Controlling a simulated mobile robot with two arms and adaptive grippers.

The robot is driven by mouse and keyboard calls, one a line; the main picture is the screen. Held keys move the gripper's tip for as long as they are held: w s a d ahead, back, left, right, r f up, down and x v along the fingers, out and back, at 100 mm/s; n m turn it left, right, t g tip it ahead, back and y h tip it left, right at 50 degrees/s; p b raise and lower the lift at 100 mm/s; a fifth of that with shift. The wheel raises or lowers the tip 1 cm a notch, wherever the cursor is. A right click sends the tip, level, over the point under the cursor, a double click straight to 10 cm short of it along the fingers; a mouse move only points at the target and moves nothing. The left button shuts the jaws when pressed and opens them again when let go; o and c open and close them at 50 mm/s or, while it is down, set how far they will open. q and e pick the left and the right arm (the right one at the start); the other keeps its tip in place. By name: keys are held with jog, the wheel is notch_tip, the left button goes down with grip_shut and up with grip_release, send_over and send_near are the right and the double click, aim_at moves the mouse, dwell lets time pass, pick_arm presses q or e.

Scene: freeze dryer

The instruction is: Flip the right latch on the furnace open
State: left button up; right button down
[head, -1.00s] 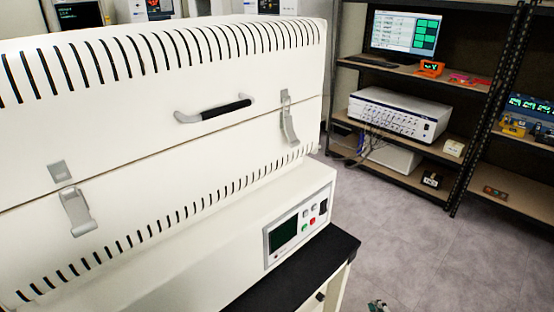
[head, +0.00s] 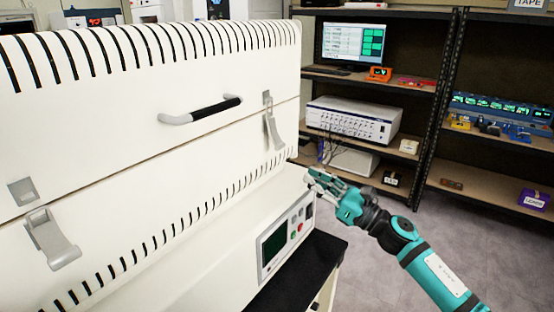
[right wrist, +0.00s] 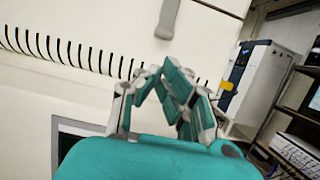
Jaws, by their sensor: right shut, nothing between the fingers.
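The white furnace (head: 130,150) fills the left of the head view, with its lid down. Its right latch (head: 273,130) is a narrow grey lever hanging along the front, its top at the catch on the lid. Part of the latch shows at the top of the right wrist view (right wrist: 168,18). My right gripper (head: 318,183) is shut and empty, below and to the right of that latch and apart from it. In the right wrist view its fingertips (right wrist: 160,72) meet below the latch. My left gripper is not in view.
The left latch (head: 52,240) hangs below its catch plate, seemingly apart from it. A dark handle (head: 205,110) sits on the lid. Shelves (head: 428,110) with instruments stand behind; floor shows at right.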

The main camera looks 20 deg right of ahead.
aim_at(267, 149)
jog(key=p+x, duration=0.4)
jog(key=x, duration=0.5)
jog(key=shift+w+a+r, duration=0.1)
jog(key=shift+w+r, duration=0.05)
jog(key=shift+w+a, duration=0.25)
